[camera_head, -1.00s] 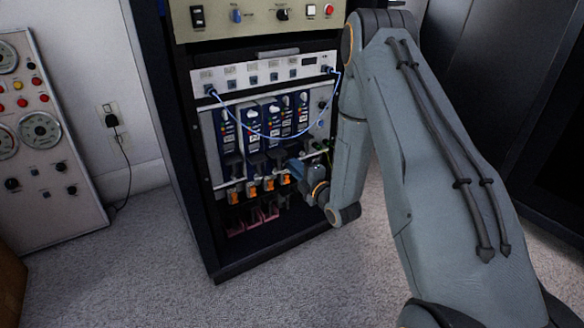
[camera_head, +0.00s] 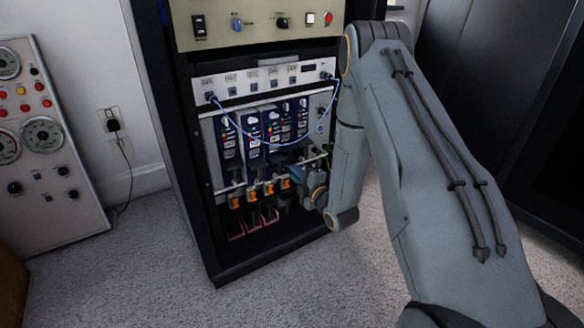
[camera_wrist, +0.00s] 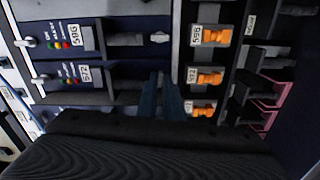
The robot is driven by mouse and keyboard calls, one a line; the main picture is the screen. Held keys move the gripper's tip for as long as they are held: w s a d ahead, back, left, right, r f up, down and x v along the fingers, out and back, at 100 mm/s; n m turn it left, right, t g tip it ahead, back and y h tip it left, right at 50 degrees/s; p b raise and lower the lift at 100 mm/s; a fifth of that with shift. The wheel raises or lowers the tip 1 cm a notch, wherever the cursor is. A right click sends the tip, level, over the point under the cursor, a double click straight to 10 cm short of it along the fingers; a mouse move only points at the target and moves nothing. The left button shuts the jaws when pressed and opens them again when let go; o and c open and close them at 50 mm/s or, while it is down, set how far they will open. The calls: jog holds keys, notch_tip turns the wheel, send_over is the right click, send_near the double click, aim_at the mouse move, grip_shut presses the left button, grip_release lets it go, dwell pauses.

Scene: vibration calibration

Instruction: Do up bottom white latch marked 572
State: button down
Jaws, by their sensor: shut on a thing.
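The module marked 572 (camera_wrist: 110,76) lies in the wrist view beside the one marked 596 (camera_wrist: 110,38). A white latch (camera_wrist: 40,79) shows at its left end, which is its upper end in the rack. The 596 module has a small pale latch (camera_wrist: 160,38) at its other end. The matching latch on 572 is hidden around my gripper's fingertips. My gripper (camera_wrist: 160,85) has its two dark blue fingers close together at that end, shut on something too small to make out. In the head view my gripper (camera_head: 296,171) is at the lower part of the modules.
Orange switches (camera_wrist: 210,77) with number labels sit just beyond the modules. Pink parts (camera_wrist: 275,92) stick out farther on. A blue cable (camera_head: 250,146) loops across the module fronts. A gauge panel (camera_head: 52,150) stands at the left; carpet (camera_head: 140,270) in front is clear.

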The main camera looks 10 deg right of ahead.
jog(key=shift+m+p, duration=5.45)
jog(key=shift+m, duration=2.75)
jog(key=c, duration=2.2)
grip_release()
jog(key=p+v, duration=0.2)
jog(key=v, duration=0.5)
jog(key=shift+s+d, duration=0.15)
jog(key=shift+s, duration=0.2)
